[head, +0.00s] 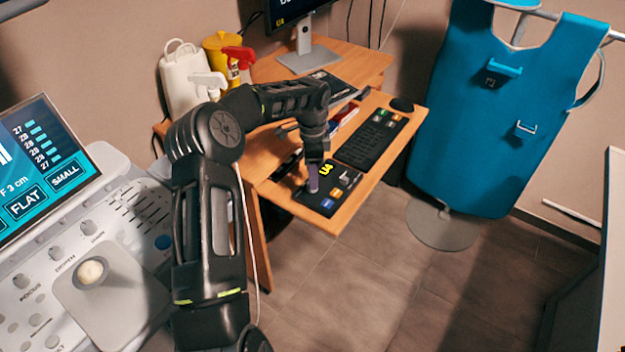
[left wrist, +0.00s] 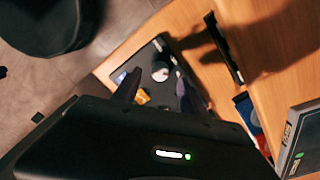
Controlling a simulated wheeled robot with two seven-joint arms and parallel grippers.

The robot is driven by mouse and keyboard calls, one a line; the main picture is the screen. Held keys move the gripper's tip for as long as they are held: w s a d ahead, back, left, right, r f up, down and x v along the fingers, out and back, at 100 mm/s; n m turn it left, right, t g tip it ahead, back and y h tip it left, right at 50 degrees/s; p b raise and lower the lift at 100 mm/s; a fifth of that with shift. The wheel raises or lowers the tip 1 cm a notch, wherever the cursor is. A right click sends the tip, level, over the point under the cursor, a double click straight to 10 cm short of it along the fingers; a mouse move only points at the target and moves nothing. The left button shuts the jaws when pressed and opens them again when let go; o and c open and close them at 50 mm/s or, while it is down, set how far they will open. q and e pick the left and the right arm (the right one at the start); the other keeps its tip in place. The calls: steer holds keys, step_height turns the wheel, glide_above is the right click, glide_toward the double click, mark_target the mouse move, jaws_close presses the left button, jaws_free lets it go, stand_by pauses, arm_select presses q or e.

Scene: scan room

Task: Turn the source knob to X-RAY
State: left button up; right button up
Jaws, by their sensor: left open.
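A black control panel (head: 325,203) marked "U4", with small coloured keys, lies on the wooden pull-out shelf. My left gripper (head: 313,184) points down over the panel's left part and hides what is directly under it. In the left wrist view, a round pale knob (left wrist: 160,72) stands on the panel (left wrist: 125,75), in the space between the two fingers of my left gripper (left wrist: 155,92). The fingers are open. Whether they touch the knob and where its pointer stands cannot be told. My right gripper is not in view.
A keyboard (head: 374,138) lies right of the panel. A monitor (head: 300,45), spray bottles and a yellow container (head: 222,47) stand behind. An ultrasound console (head: 75,240) is at the left, a blue apron (head: 490,120) at the right. The floor ahead is clear.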

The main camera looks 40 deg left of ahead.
arm_select(q)
steer(key=shift+f, duration=1.75)
jaws_close()
